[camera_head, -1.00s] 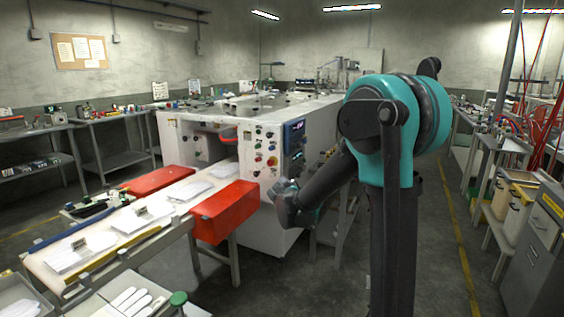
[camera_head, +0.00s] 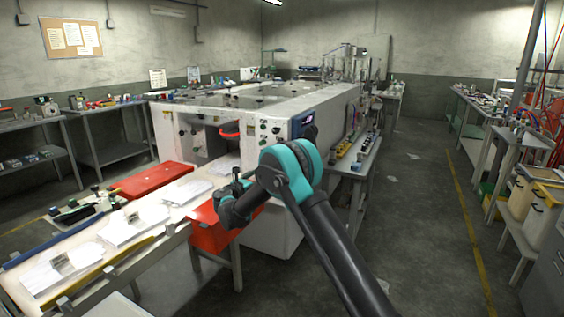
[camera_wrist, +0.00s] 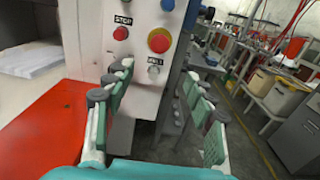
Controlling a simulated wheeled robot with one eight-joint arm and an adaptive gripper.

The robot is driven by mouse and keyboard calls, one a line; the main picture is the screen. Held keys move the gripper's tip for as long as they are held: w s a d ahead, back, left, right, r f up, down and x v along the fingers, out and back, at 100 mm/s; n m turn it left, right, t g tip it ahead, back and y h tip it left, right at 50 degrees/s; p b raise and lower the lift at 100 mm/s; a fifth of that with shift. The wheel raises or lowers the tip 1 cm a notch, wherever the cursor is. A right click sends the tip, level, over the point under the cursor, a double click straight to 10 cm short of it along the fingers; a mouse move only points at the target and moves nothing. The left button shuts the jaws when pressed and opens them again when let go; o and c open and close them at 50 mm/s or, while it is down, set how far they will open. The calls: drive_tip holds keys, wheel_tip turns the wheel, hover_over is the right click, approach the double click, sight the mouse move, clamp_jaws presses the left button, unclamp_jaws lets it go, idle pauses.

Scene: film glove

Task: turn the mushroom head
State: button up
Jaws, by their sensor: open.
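The red mushroom head (camera_wrist: 160,41) sits on a round yellow backing on the white control panel (camera_wrist: 142,15) in the wrist view. It faces me, a little above the space between my fingertips. A smaller red STOP button (camera_wrist: 121,33) is to its left, with another small control (camera_wrist: 153,71) below. My gripper (camera_wrist: 158,80) is open and empty, its green-padded fingers spread to either side of the panel edge, apart from the mushroom head. In the head view my gripper (camera_head: 236,184) is in front of the machine; I cannot make out the mushroom head there.
A large white machine (camera_head: 262,104) carries the panel. A red box-like cover (camera_head: 210,237) lies beneath and left of my gripper, beside a conveyor table (camera_head: 95,233) with white stacks. A side bench (camera_head: 352,165) stands at right. The floor aisle (camera_head: 430,215) is open.

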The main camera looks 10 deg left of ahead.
drive_tip(key=x, duration=1.7)
drive_tip(key=shift+w, duration=0.2)
drive_tip(key=c, duration=1.2)
